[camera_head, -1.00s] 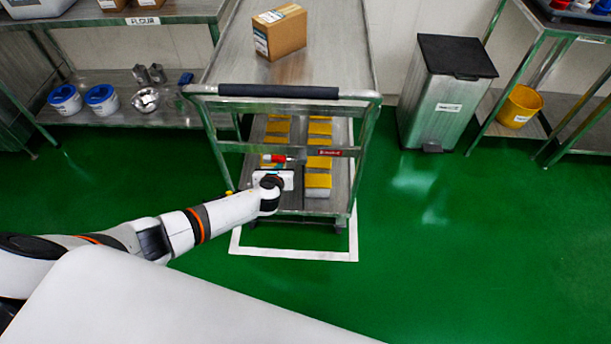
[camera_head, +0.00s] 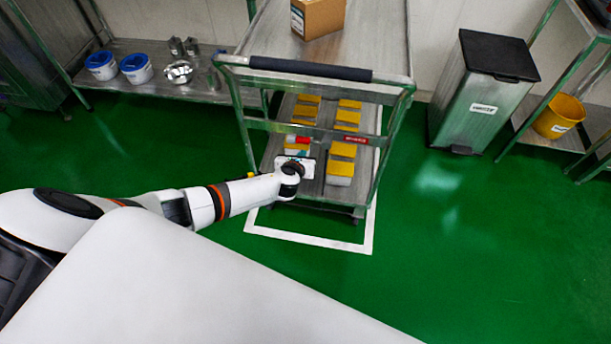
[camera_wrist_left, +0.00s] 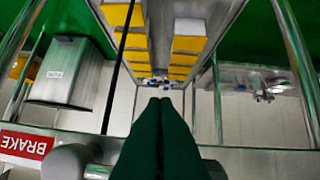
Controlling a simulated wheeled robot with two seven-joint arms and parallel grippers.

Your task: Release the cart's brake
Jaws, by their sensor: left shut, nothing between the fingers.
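The cart (camera_head: 400,92) is a steel trolley with a dark push handle (camera_head: 310,69) at its near end. A red label (camera_head: 356,139) sits on its crossbar; in the left wrist view this label (camera_wrist_left: 25,144) reads BRAKE upside down. A small red part (camera_head: 298,139) shows at the crossbar, left of the label; I cannot tell if it is the brake lever. My left gripper (camera_head: 296,160) is just below it, at the cart's near end. In the left wrist view its dark fingers (camera_wrist_left: 160,108) are together and empty. Contact with the cart is unclear. My right gripper is out of view.
Yellow-topped blocks (camera_head: 343,150) stand in rows on the lower shelf. A cardboard box (camera_head: 318,16) is on top. A white floor outline (camera_head: 310,240) surrounds the cart's base. A pedal bin (camera_head: 475,100) stands right; a shelf with tubs (camera_head: 135,68) stands left. Green floor in front right is free.

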